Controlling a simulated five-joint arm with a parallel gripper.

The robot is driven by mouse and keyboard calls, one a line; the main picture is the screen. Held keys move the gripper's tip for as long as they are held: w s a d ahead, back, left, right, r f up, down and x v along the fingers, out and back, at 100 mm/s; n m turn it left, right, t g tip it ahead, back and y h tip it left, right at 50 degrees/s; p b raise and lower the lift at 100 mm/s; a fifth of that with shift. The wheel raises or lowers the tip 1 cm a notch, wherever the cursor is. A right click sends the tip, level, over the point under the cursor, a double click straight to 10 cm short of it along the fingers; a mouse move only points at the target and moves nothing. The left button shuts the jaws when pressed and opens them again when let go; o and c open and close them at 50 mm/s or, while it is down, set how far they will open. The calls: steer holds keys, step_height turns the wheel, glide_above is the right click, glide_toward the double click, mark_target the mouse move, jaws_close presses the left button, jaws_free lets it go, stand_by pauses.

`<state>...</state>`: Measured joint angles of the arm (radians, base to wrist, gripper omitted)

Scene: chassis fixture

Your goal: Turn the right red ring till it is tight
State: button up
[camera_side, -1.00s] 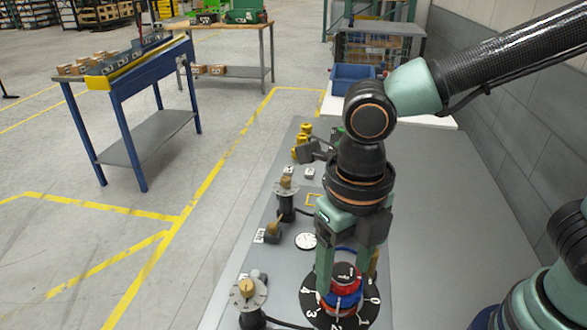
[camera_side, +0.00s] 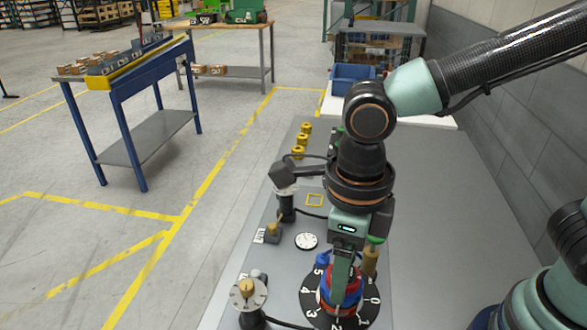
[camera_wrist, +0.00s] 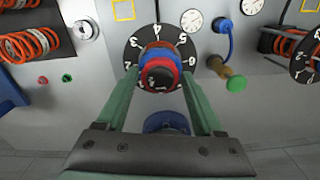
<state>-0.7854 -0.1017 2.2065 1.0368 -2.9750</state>
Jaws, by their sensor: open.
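A red ring (camera_side: 353,288) sits with a blue ring (camera_side: 326,296) over a black numbered dial (camera_side: 310,308) at the bottom of the side view. In the wrist view the red ring (camera_wrist: 160,63) surrounds a dark marked cap, with the dial (camera_wrist: 134,50) behind it. My gripper (camera_side: 342,285) points down over this stack. In the wrist view my gripper (camera_wrist: 160,76) is open, one finger on each side of the red ring. I cannot tell whether either finger touches it. In the side view the near finger hides part of the rings.
A second numbered dial (camera_wrist: 303,62) is cut off at the wrist view's right edge. A green-capped brass fitting (camera_wrist: 232,77) with a blue hose stands between the dials. Orange coils (camera_wrist: 30,45) lie left. Grey bench surface at the side view's right is clear.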

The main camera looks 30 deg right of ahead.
jaws_close()
steer(key=m, duration=1.7)
stand_by(0.3)
jaws_free()
